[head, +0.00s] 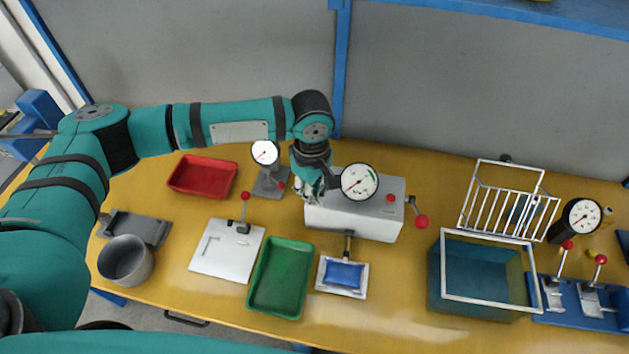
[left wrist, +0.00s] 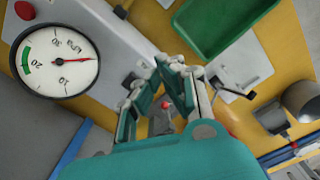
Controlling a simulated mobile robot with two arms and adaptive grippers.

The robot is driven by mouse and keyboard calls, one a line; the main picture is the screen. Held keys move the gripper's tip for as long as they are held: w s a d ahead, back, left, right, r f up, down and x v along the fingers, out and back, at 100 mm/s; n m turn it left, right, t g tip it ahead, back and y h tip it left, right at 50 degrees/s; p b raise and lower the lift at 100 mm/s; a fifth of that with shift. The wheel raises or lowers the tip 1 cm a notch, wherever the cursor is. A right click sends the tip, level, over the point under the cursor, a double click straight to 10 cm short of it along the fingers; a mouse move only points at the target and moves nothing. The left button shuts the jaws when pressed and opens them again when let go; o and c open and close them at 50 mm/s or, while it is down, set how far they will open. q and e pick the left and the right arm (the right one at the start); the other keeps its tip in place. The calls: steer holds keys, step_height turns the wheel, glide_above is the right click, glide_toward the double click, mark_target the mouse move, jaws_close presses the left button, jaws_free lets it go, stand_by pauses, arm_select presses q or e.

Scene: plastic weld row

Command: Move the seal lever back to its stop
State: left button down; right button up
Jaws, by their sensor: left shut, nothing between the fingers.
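A white-grey machine box (head: 350,217) stands mid-table with a round dial gauge (head: 360,182) on it; the gauge also shows in the left wrist view (left wrist: 60,62). A lever with a red ball knob (head: 421,221) sticks out from the box's right side, its knob low and outward; I take it as the seal lever. My left gripper (head: 311,190) is at the box's left end, left of the gauge and well apart from that lever. It is shut and empty; its fingers also show in the left wrist view (left wrist: 177,70). My right gripper is out of view.
A blue pouch (head: 343,274) lies on a small tray before the box. A green tray (head: 281,280), a white plate with a red-knobbed lever (head: 245,198), a red tray (head: 203,176) and a small gauge stand (head: 265,153) are left. A blue tank (head: 480,280) and wire rack (head: 510,205) stand right.

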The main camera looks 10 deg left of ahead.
arm_select(q)
steer(key=shift+w+r, duration=0.1)
steer(key=shift+w+r+p, duration=0.25)
steer(key=shift+w+p, duration=0.35)
steer(key=shift+p, duration=0.05)
